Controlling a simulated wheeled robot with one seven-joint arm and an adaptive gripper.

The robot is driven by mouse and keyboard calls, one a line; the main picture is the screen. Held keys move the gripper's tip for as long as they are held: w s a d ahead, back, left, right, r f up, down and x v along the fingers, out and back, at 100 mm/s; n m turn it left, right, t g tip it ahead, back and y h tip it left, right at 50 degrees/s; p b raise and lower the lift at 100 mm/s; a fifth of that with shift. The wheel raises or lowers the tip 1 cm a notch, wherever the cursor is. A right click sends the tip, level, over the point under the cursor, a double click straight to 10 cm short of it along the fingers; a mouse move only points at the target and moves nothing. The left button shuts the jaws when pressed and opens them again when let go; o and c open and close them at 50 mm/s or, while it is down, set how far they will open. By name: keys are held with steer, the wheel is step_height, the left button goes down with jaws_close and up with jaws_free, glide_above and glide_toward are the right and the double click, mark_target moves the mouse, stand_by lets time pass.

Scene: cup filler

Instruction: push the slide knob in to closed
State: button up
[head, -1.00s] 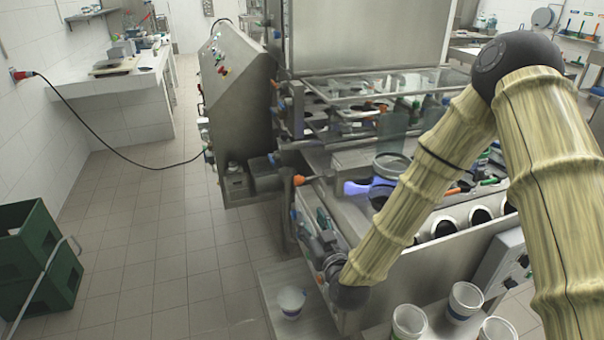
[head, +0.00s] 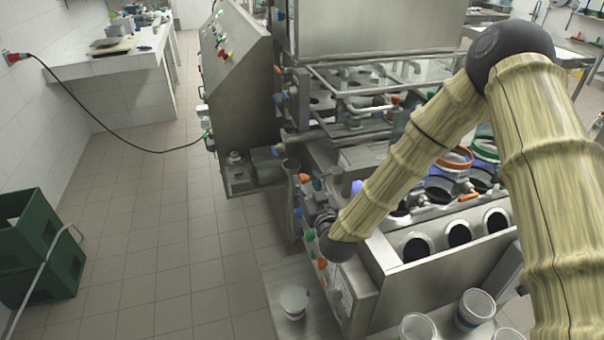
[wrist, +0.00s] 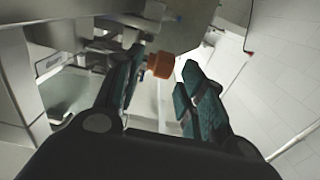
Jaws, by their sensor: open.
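The orange slide knob (wrist: 160,65) is in the wrist view, just beyond the gap between my fingertips and nearer the left finger. I cannot tell whether either finger touches it. My gripper (wrist: 166,72) is open, with its two teal-tipped fingers apart. In the head view the orange knob (head: 304,178) is small, at the near left side of the filling machine. My gripper (head: 312,186) is close beside it there, pointing away from the camera. The slide behind the knob is mostly hidden.
The steel cup filler (head: 430,275) fills the middle, with cups in its carousel behind my arm. A white cup (head: 294,302) stands on the low ledge at the front left. Green crates (head: 40,245) stand at far left. The tiled floor between is clear.

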mark_target(304, 180)
steer(key=shift+p+x, duration=0.3)
steer(key=shift+x, duration=1.55)
steer(key=shift+a+r, duration=0.1)
steer(key=shift+a, duration=0.05)
jaws_close()
